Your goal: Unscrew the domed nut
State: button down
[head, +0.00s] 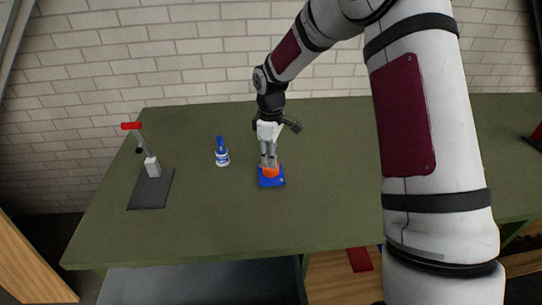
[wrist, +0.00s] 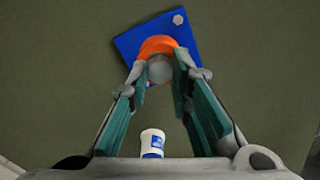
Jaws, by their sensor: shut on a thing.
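The domed nut is an orange round piece (head: 271,171) on a blue square plate (head: 268,182) near the middle of the green table. In the wrist view, the orange nut (wrist: 158,45) shows a grey round middle (wrist: 160,69) and sits on the blue plate (wrist: 130,44). My gripper (head: 269,164) points down over it, and it also shows in the wrist view (wrist: 160,68). Its fingers are shut on the nut, one on each side. The fingers hide part of the nut, and its thread is not visible.
A white and blue bottle with a blue cap (head: 222,155) stands left of the plate. Farther left, a lever device with a red handle (head: 132,126) stands on a dark base (head: 150,190). A bolt head (wrist: 178,19) sits at the plate's corner. The table (head: 210,230) is clear in front.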

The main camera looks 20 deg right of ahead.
jog(key=shift+n, duration=0.4)
jog(key=n, duration=0.5)
jog(key=shift+p, duration=0.3)
jog(key=c, duration=1.7)
grip_release()
jog(key=shift+o, duration=0.2)
jog(key=m, duration=0.3)
jog(key=shift+m, duration=0.3)
jog(key=shift+m+b, duration=0.3)
jog(key=shift+m, duration=0.6)
